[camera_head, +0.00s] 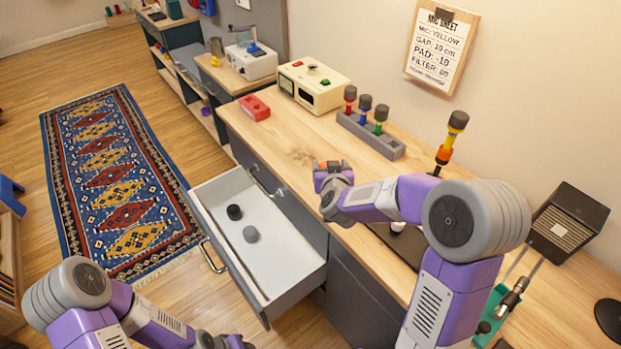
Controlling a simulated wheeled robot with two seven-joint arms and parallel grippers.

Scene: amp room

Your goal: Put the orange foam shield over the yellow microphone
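The yellow microphone (446,148) stands upright on the wooden counter against the wall, right of centre.
An open white drawer (283,272) holds a black foam piece (234,212) and a grey one (250,234). A grey rack (392,147) holds red, blue and green microphones. A cream device (322,88) and a red box (254,107) stand behind. A black panel (570,215) stands right.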

